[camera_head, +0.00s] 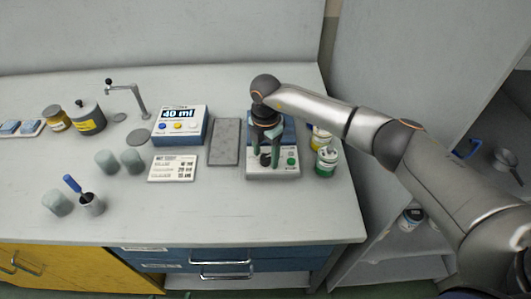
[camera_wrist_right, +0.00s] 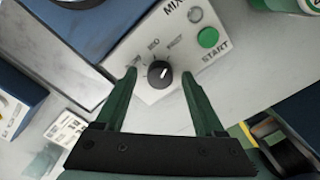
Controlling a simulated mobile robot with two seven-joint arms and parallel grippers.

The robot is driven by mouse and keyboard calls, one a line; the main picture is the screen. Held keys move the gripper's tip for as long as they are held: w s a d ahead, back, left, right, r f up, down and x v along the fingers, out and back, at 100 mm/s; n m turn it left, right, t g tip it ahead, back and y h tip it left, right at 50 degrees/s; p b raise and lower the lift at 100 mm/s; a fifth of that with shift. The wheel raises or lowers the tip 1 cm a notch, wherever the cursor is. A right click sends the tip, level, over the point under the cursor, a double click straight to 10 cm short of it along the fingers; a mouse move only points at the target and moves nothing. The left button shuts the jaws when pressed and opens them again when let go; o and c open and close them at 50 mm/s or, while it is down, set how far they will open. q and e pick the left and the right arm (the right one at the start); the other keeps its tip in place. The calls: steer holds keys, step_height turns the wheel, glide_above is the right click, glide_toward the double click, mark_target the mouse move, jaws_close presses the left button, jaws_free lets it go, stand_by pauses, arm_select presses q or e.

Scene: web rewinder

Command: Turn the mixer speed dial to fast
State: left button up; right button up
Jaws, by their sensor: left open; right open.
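The mixer (camera_head: 258,174) stands near the right end of the bench, with a light front panel. Its black speed dial (camera_wrist_right: 160,75) shows in the right wrist view, with a short white mark tilted up and to the right. Printed labels sit above the dial; the one to the upper right appears to read FAST. My right gripper (camera_wrist_right: 159,78) is open, with one green finger on each side of the dial and visible gaps between. In the head view, this gripper (camera_head: 265,162) points down over the mixer panel. My left gripper is not in view.
A green START button (camera_wrist_right: 208,37) lies right of the dial.

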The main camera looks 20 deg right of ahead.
mark_target(266, 158)
step_height(266, 158, up, 12)
steer(key=shift+r+b, duration=0.25)
steer(key=shift+b, duration=0.2)
steer(key=shift+s, duration=0.1)
stand_by(0.3)
